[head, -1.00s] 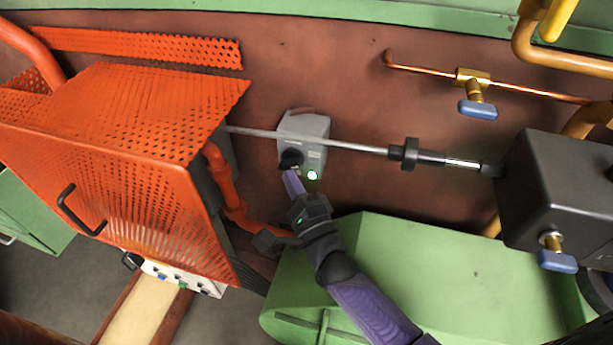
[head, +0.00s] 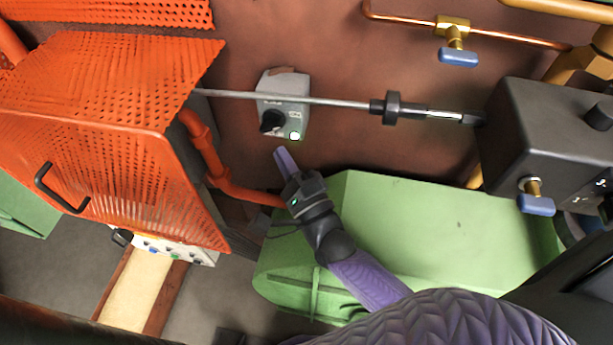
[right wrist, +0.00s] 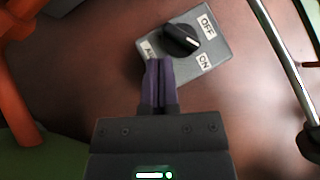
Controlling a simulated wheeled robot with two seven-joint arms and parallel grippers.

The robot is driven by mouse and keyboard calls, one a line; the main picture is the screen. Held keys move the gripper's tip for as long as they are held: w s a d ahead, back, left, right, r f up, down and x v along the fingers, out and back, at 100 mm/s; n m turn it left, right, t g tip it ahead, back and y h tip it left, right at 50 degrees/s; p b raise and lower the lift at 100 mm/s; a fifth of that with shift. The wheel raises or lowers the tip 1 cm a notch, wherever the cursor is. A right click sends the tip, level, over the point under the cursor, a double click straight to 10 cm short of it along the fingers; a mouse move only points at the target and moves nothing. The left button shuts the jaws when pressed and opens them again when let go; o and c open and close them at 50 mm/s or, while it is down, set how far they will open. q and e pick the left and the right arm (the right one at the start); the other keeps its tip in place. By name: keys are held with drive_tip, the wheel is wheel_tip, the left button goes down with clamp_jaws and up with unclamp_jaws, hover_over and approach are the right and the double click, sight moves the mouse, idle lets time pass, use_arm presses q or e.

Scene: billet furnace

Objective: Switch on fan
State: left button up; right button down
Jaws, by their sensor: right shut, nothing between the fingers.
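In the right wrist view, the box (right wrist: 215,47) carries OFF and ON labels and a partly hidden third label. There the knob (right wrist: 180,38) shows a white pointer mark on its right side; which label it points at is hard to tell. My right gripper (head: 281,152) is shut and empty, just below the knob and apart from it. Its purple fingers (right wrist: 158,64) are pressed together. My left gripper is not in view.
A metal rod (head: 340,102) crosses in front of the switch box to a dark box (head: 550,125) at right. An orange perforated guard (head: 95,120) and orange pipe (head: 210,155) stand left. A green housing (head: 430,220) lies below right.

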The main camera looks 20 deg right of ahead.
drive_tip(key=s+d, duration=0.1)
drive_tip(key=s, duration=0.8)
drive_tip(key=shift+s+d, duration=0.2)
